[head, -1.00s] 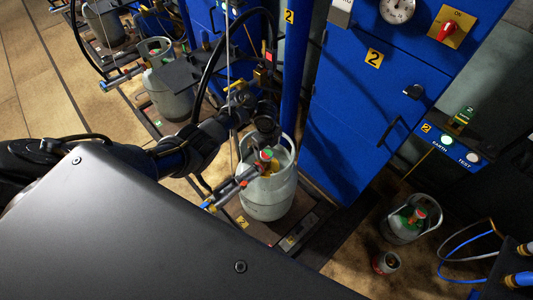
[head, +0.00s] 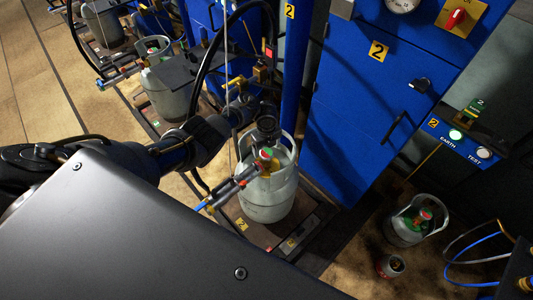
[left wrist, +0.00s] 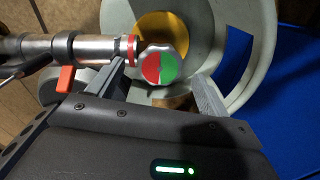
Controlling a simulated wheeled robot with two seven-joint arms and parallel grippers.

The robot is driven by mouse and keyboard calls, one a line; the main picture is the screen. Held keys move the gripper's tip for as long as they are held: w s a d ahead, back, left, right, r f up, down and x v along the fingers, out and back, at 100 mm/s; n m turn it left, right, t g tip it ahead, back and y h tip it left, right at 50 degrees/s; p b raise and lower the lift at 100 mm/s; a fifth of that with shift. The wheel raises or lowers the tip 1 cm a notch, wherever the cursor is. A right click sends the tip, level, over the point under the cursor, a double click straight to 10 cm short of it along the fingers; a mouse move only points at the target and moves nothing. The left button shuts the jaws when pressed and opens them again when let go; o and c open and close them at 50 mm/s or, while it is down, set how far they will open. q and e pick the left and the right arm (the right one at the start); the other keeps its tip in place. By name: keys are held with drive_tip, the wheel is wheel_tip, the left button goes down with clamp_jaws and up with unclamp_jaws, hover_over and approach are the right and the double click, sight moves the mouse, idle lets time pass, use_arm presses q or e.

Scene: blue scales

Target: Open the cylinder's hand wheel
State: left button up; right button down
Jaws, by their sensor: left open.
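A grey-green gas cylinder (head: 268,196) stands upright on the scale platform, with a collar around its top. Its hand wheel (left wrist: 158,65), half red and half green, sits inside the collar; it also shows small in the head view (head: 267,154). My left gripper (left wrist: 160,76) is open, with one finger on each side of the hand wheel; I cannot tell whether they touch it. In the head view my left gripper (head: 266,132) is just above the wheel. My right gripper is not in view.
A metal connector with a red lever (left wrist: 66,78) runs to the cylinder valve. A blue post (head: 294,80) and blue cabinet (head: 365,110) stand close behind. Other cylinders stand at left (head: 168,92) and right (head: 408,228). A small can (head: 390,266) is on the floor.

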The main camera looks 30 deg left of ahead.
use_arm(q)
drive_tip(key=shift+f, duration=1.05)
drive_tip(key=c, duration=1)
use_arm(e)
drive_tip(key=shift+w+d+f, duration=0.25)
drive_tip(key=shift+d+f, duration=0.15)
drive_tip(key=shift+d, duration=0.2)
